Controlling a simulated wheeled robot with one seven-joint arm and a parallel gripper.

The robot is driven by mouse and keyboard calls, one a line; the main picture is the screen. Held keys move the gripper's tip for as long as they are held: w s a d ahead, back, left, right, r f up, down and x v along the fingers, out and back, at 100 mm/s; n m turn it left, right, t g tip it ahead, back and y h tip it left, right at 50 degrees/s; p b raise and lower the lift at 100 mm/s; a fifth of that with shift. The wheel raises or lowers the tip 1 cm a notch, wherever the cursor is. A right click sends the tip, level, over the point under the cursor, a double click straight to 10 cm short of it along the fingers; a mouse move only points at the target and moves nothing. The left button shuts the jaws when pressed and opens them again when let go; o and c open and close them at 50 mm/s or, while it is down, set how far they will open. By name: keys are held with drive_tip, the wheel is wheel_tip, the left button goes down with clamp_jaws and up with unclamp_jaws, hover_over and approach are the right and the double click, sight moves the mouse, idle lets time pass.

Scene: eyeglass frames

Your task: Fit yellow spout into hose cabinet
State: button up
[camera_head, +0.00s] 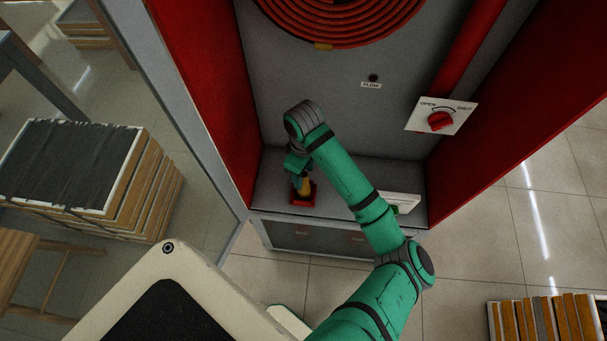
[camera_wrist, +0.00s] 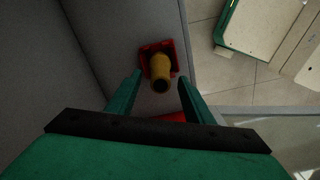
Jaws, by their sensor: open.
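The yellow spout (camera_head: 304,186) stands in a small red holder (camera_head: 303,199) on the cabinet's lower shelf, at the left. In the wrist view the spout (camera_wrist: 160,74) shows its dark round opening, with the red holder (camera_wrist: 149,50) around its base. My gripper (camera_wrist: 159,85) is open, with one green finger on each side of the spout; contact with it is not visible. In the head view my gripper (camera_head: 297,166) is partly hidden under my wrist. The hose cabinet (camera_head: 330,110) has red side walls and a grey back panel with a coiled red hose (camera_head: 340,20).
A red knob (camera_head: 440,121) sits on a white plate marked OPEN, at the right. A dark hole (camera_head: 373,77) labelled FLOW is in the back panel. A white and green item (camera_head: 402,202) lies on the shelf's right. Stacked panels (camera_head: 90,170) stand at left.

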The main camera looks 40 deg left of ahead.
drive_tip(key=shift+w+r, duration=0.1)
drive_tip(key=shift+r, duration=1.7)
